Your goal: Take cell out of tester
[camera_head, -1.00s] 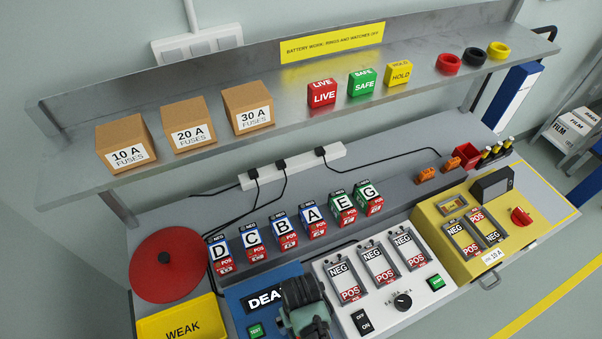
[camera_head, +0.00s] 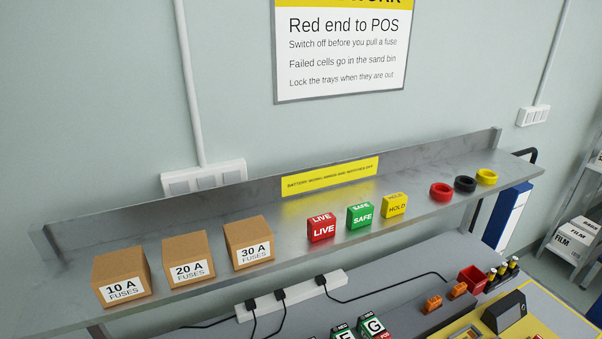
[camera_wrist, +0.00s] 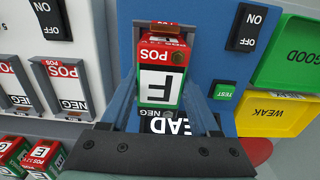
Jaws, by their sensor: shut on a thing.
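In the wrist view, cell F (camera_wrist: 158,88), green and white with a red POS end, is between the fingers of my gripper (camera_wrist: 162,105). The gripper is shut on it. The blue tester (camera_wrist: 205,40) lies behind, with a green TEST button (camera_wrist: 225,90), an ON/OFF switch (camera_wrist: 246,27) and a partly covered lettered display (camera_wrist: 168,126). A grey metal holder (camera_wrist: 196,50) frames the cell's far end. I cannot tell whether the cell is seated or lifted. The head view shows neither my gripper nor the tester.
In the wrist view, a green GOOD tray (camera_wrist: 290,55) and a yellow WEAK tray (camera_wrist: 272,115) are at right. A white panel (camera_wrist: 95,100) with holders is at left, with loose cells (camera_wrist: 40,155) below. In the head view, a shelf (camera_head: 285,240) spans above the bench.

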